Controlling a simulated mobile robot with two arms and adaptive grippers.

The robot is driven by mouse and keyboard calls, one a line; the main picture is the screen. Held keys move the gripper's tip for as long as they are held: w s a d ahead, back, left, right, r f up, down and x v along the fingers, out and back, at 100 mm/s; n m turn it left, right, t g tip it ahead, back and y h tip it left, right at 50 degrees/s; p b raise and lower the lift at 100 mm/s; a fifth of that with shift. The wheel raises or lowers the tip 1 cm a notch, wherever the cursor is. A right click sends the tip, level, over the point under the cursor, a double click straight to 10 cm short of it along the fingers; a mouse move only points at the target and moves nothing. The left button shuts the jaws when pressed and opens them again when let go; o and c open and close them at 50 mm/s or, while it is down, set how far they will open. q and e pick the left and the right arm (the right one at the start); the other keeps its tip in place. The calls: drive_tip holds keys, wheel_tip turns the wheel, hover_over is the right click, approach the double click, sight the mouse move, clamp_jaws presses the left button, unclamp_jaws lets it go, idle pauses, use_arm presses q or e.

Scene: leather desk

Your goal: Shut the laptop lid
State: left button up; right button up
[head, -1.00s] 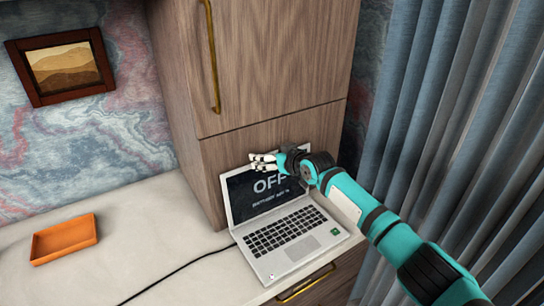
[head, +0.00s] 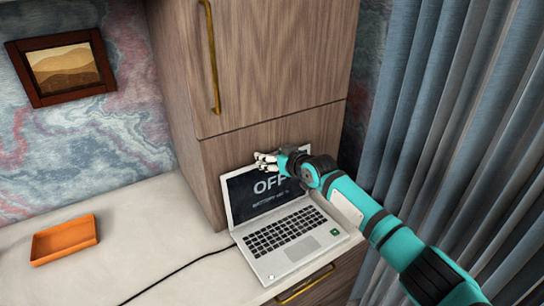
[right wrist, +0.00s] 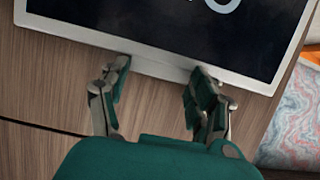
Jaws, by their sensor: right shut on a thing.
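The silver laptop (head: 285,232) stands open on the pale desk, keyboard facing up. Its lid (head: 233,205) is raised, and the dark screen shows "OFF" with a smaller battery line. My right gripper (head: 264,161) is at the top edge of the lid and partly covers it. In the right wrist view, the fingertips of my right gripper (right wrist: 160,74) reach the light rim of the lid (right wrist: 150,62), one farther along the edge than the other. The gripper is shut on the lid's edge; the exact contact is partly hidden. My left gripper is not in view.
A wooden cabinet (head: 270,70) with a brass handle rises close behind the laptop. An orange tray (head: 64,241) lies at the left of the desk. A black cable (head: 180,268) runs from the laptop's left side. Blue-grey curtains (head: 440,110) hang at the right.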

use_arm(q)
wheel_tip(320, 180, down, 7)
drive_tip(key=b, duration=0.7)
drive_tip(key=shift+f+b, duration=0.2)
drive_tip(key=shift+b, duration=0.1)
use_arm(e)
drive_tip(key=s+d+f+t+y, duration=0.4)
drive_tip(key=s+d, duration=0.3)
drive_tip(key=s, duration=0.3)
drive_tip(key=shift+s+d+f+t, duration=0.3)
drive_tip(key=shift+s+d+t, duration=0.1)
drive_tip(key=shift+t, duration=0.3)
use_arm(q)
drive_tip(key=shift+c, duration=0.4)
